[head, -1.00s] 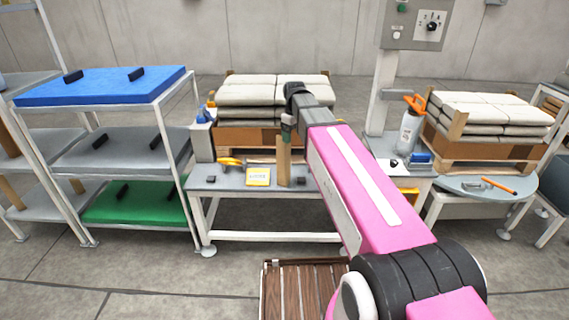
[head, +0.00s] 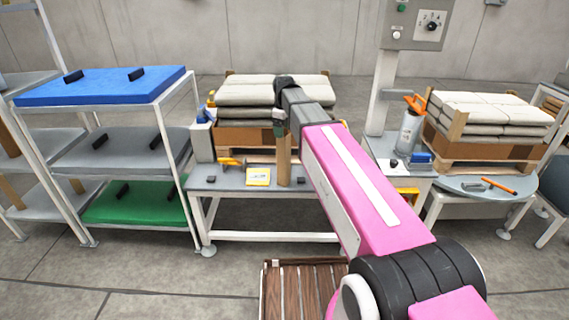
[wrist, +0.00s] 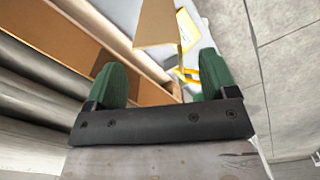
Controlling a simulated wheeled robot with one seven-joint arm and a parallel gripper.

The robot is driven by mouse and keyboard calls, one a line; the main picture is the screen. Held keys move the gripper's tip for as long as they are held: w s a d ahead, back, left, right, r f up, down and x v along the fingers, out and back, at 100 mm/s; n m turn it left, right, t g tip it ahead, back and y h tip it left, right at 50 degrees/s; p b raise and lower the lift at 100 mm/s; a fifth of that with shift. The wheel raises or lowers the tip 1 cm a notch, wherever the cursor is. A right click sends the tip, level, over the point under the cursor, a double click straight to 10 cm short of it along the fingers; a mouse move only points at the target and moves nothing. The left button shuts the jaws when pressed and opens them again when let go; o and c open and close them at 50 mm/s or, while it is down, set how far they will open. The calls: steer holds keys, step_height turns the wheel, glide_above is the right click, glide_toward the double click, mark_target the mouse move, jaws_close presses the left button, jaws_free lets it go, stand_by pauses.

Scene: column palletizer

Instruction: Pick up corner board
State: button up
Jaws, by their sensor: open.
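The corner board (head: 284,162) is a tan, narrow upright piece standing on the grey bench (head: 230,182). My gripper (head: 279,129) is at the board's upper end in the head view, and the arm hides part of that area. In the wrist view the board (wrist: 158,24) shows beyond the fingertips, roughly in line with the gap. My gripper's green fingers (wrist: 163,78) are apart with nothing held between them. Whether a finger touches the board cannot be told.
A pallet of stacked pale sacks (head: 245,92) stands close behind the bench. A yellow-framed card (head: 258,176) and a yellow-handled tool (head: 230,162) lie left of the board. A shelf rack (head: 165,130) stands left. A side table with a bottle (head: 409,135) is at right.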

mark_target(285, 139)
steer(key=shift+s+d+f, duration=0.1)
steer(key=shift+d+f, duration=0.05)
steer(key=shift+f, duration=2.4)
steer(key=c, duration=1.2)
